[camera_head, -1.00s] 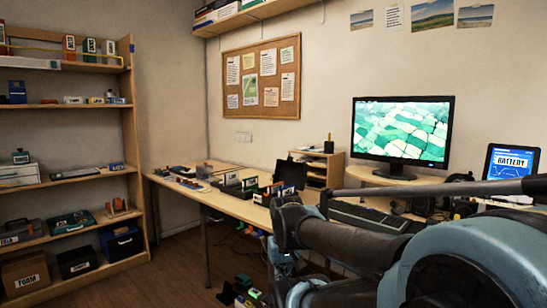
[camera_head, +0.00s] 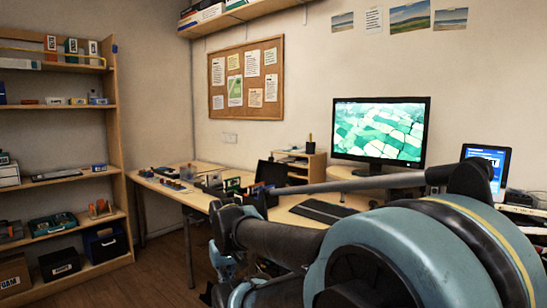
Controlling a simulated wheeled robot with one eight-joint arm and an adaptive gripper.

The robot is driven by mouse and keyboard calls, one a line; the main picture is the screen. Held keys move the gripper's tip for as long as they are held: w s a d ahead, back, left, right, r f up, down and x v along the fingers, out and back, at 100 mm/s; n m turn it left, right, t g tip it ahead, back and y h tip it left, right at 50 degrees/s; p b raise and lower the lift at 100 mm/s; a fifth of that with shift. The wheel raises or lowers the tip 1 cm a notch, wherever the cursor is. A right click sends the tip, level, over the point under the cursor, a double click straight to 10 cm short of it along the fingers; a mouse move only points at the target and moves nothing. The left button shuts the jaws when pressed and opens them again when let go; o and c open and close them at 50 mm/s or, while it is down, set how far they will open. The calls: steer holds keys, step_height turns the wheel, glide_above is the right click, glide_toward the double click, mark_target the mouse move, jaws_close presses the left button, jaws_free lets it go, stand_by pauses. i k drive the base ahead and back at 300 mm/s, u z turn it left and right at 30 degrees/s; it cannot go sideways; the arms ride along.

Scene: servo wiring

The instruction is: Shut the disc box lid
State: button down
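I cannot pick out the disc box or its lid in this view. The wooden desk (camera_head: 190,197) runs along the wall, with several small items on its left part too small to tell apart. My arm fills the lower right and hides part of the desk and the floor. The end of my arm is at the lower left of it, dark and partly hidden, and I cannot make out the gripper's fingers.
A wooden shelf unit (camera_head: 121,150) with boxes and tools stands at the left. A monitor (camera_head: 380,130), a keyboard (camera_head: 321,211) and a tablet (camera_head: 486,166) are at the right. Bare wooden floor (camera_head: 150,275) lies between the shelf and my arm.

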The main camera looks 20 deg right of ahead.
mark_target(270, 172)
steer(key=i, duration=0.8)
steer(key=z, duration=0.7)
